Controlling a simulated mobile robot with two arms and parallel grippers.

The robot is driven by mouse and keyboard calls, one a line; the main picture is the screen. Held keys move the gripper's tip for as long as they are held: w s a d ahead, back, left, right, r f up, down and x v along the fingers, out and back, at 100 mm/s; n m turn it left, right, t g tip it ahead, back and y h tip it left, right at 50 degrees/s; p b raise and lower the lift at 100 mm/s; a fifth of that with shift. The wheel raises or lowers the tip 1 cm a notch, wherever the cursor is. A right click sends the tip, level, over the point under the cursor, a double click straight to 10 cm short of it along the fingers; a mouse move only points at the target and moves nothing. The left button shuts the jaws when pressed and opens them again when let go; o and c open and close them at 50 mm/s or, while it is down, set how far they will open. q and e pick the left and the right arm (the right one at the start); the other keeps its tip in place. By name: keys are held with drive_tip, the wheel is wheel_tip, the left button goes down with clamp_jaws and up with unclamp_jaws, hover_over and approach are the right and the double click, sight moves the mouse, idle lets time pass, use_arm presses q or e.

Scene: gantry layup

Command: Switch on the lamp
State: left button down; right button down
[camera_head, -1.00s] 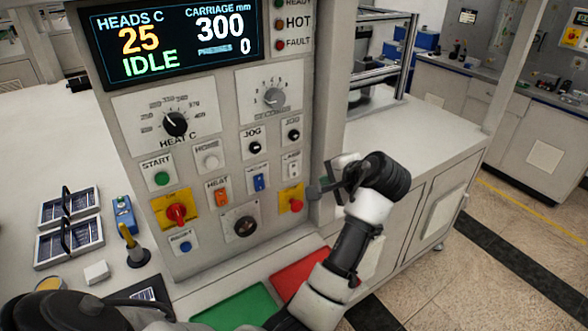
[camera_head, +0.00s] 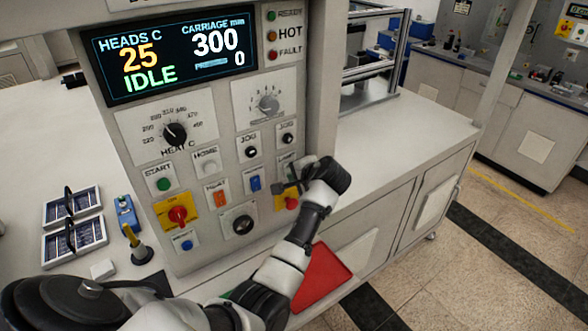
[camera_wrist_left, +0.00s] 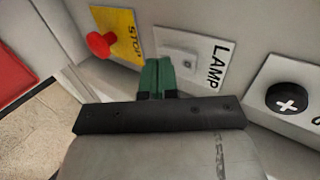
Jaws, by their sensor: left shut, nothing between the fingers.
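The lamp switch (camera_wrist_left: 181,60) is a pale rocker on a light plate marked LAMP in the left wrist view. In the head view its plate (camera_head: 284,160) is mostly hidden behind my gripper and wrist. My left gripper (camera_head: 279,188) is shut and empty in front of the panel's right side. In the left wrist view its green fingertips (camera_wrist_left: 157,66) lie just below and left of the switch, between it and the STOP button. I cannot tell whether they touch the panel. My right gripper is not in view.
The red STOP button (camera_wrist_left: 101,44) on its yellow plate is close left of the fingertips. A black jog knob (camera_wrist_left: 288,97) is to the right. A red tray (camera_head: 323,279) lies below.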

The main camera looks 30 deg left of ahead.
use_arm(q)
drive_tip(key=shift+w+a, duration=0.15)
drive_tip(key=shift+a, duration=0.2)
drive_tip(key=shift+f, duration=0.1)
